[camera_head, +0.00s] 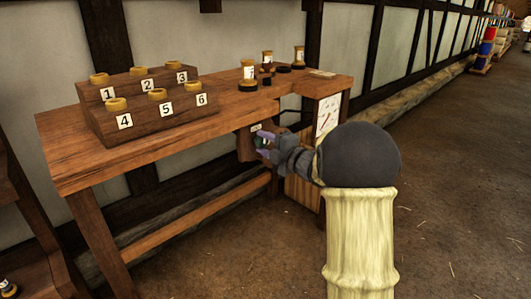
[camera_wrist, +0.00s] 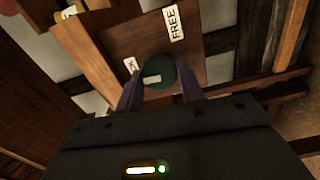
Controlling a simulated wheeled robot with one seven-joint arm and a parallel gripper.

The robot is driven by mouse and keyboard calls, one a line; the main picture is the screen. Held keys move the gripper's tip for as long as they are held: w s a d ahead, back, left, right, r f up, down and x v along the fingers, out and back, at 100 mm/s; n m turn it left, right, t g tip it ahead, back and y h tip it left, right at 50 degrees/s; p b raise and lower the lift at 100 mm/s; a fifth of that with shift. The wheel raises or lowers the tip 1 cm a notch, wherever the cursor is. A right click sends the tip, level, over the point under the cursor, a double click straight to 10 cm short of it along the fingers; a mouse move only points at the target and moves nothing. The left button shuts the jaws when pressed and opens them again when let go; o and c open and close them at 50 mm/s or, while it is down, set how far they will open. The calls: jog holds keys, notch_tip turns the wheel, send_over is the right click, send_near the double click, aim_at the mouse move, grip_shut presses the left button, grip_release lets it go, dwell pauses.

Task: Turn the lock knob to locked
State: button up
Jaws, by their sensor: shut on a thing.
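The lock knob (camera_wrist: 172,72) is round and dark green, on a wooden panel (camera_wrist: 150,40) under the bench. A pale mark on the knob lies at its left side in the wrist view. A white label reading FREE (camera_wrist: 174,22) is above the knob there. A second small label (camera_wrist: 131,65) is to its left, only partly readable. My gripper (camera_wrist: 160,88) has one finger on each side of the knob and is shut on it. In the head view my gripper (camera_head: 264,141) is at the panel under the bench front, hiding most of the knob.
The wooden bench (camera_head: 200,122) carries a stepped rack (camera_head: 150,112) with numbered, yellow-topped pegs and several labelled spools (camera_head: 248,72) at the back. A white dial panel (camera_head: 327,113) is right of my gripper. The floor (camera_head: 450,180) to the right is clear.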

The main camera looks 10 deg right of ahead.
jog(key=shift+f+n+b, duration=0.15)
jog(key=shift+n+b, duration=0.25)
jog(key=shift+n, duration=0.1)
jog(key=o, duration=0.9)
jog(key=shift+o, duration=0.2)
jog(key=shift+s+d, duration=0.1)
jog(key=p+v, duration=0.4)
jog(key=v, duration=1.3)
jog(key=shift+d, duration=0.1)
